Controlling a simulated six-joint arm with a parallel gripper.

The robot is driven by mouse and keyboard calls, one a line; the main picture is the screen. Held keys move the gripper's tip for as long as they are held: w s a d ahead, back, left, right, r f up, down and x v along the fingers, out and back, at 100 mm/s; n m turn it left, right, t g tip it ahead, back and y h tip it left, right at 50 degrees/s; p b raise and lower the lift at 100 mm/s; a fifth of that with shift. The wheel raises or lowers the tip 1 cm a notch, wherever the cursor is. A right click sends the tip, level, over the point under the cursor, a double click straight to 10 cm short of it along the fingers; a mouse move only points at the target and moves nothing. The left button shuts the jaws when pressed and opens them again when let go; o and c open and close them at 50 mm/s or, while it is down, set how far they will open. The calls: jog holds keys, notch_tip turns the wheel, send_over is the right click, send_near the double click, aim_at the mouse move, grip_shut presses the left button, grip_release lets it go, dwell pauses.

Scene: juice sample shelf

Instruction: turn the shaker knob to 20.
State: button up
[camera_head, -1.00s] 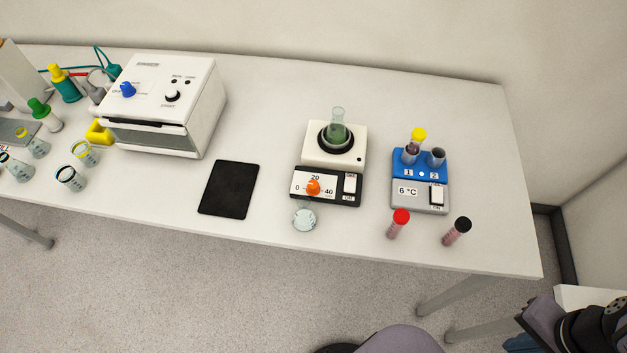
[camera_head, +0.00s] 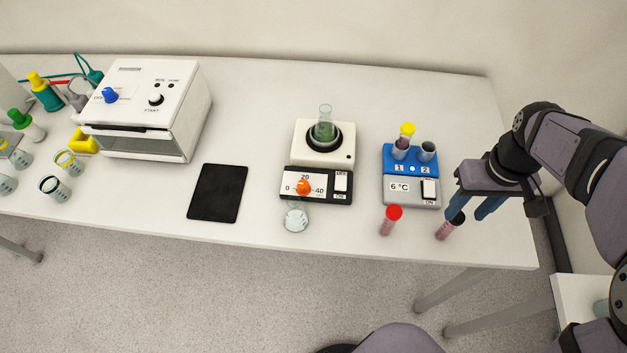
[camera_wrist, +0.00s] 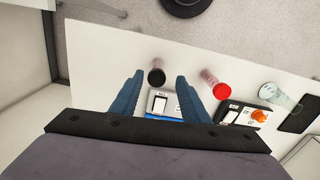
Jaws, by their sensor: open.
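The shaker (camera_head: 318,150) stands right of the table's middle, a white box with a black front panel. Its orange knob (camera_head: 303,187) sits on a white dial marked 0, 20 and 40; its pointing direction is too small to tell. A clear vessel with green contents (camera_head: 324,125) stands upright in the shaker's black ring. My gripper (camera_head: 470,212) is open, far right of the knob, with its blue fingers close by the black-capped tube. In the wrist view, the knob (camera_wrist: 259,115) shows right of the fingers, and nothing is seen held.
A blue and grey cooler (camera_head: 411,175) reading 6 °C stands between the shaker and my gripper. A black pad (camera_head: 218,193) lies left.

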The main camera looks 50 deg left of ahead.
jog(key=s+a+f+n, duration=0.1)
jog(key=s+a+n, duration=0.15)
jog(key=a, duration=0.65)
jog(key=s+a+f+n, duration=0.15)
jog(key=a+n, duration=0.25)
jog(key=a, duration=0.4)
jog(key=n+b, duration=0.2)
jog(key=n, duration=0.4)
send_over(303, 183)
jog(key=shift+f+m, duration=0.25)
jog(key=shift+f, duration=0.3)
jog(key=shift+f+p, duration=1.6)
jog(key=shift+f, duration=2.05)
jog(key=shift+c, duration=0.4)
grip_shut()
